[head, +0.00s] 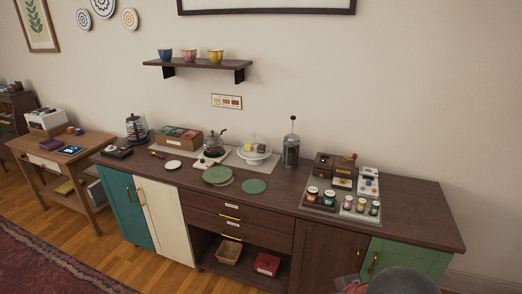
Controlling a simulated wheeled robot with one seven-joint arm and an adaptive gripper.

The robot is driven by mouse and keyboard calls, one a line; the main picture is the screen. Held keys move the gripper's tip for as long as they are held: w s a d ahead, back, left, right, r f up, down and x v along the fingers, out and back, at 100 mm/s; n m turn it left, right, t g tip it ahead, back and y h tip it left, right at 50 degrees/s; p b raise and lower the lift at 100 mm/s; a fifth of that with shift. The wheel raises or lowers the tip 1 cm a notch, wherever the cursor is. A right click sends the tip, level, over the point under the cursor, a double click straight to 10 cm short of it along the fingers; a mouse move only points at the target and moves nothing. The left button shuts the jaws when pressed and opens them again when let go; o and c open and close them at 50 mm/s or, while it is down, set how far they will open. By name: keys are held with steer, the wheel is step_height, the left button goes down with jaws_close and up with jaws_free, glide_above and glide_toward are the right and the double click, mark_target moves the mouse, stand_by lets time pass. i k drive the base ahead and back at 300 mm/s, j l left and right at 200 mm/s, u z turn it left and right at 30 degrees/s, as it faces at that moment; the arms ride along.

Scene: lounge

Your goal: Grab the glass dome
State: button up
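The glass dome (256,141) is a clear cover over a white footed stand (256,158) on the wooden counter, near the middle of the head view. Small brown and yellowish pieces show through the glass. A grey rounded part of my arm shows at the bottom edge, right of the middle, well in front of and below the dome. My gripper's fingers cannot be made out, and nothing of mine touches the dome.
A tall French press (291,151) stands just right of the dome, and a kettle (214,143) stands to its left. Green plates (254,186) lie in front. A tray (318,182) with several jars is to the right. The counter's far right end is clear. A shelf with cups (190,64) hangs above.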

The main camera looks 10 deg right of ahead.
mark_target(253, 145)
steer(key=i+j, duration=0.15)
steer(key=i, duration=0.4)
steer(key=i+j+z, duration=0.15)
steer(key=i, duration=0.4)
steer(key=i+j, duration=0.15)
steer(key=i, duration=0.4)
steer(key=i+j+z, duration=0.1)
steer(key=i, duration=0.45)
steer(key=j, duration=0.1)
